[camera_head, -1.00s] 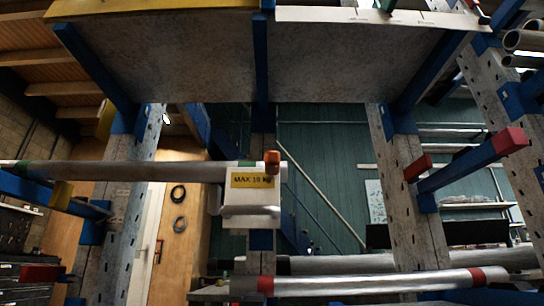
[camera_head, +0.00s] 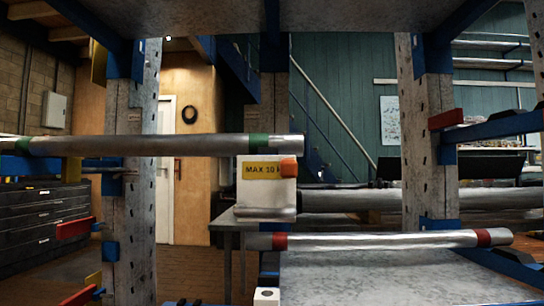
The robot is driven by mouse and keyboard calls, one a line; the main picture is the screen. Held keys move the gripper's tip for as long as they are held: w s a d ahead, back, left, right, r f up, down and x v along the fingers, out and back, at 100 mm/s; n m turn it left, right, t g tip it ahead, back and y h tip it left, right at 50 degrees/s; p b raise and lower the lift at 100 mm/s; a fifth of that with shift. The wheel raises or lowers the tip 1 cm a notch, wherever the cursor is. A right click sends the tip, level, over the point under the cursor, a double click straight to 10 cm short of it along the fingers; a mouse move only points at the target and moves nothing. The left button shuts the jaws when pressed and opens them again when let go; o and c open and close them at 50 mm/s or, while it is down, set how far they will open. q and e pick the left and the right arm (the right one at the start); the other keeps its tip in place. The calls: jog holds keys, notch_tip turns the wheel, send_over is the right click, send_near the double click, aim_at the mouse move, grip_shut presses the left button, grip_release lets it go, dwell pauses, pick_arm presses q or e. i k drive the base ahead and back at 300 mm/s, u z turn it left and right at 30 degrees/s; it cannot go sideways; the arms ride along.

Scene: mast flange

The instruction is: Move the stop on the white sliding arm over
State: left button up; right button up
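A white block-like piece (camera_head: 265,198), which looks like the white sliding arm seen end-on, shows near the middle. It carries a yellow label (camera_head: 262,170) that starts "MAX 10", with its right end covered. A small orange piece (camera_head: 289,167), which may be the stop, sits at the label's right end on the upper right of the white piece. How it is fastened cannot be seen. Neither of my grippers shows.
A grey pipe with green bands (camera_head: 180,146) crosses just above the white piece. A pipe with red bands (camera_head: 380,240) lies below right. Perforated grey posts (camera_head: 414,130) stand on both sides. Red-tipped blue arms (camera_head: 75,228) stick out at left. A small white block (camera_head: 266,297) shows at the bottom.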

aim_at(288, 167)
jog(key=u, duration=1.35)
jog(key=k, duration=1.1)
jog(key=z, duration=2.1)
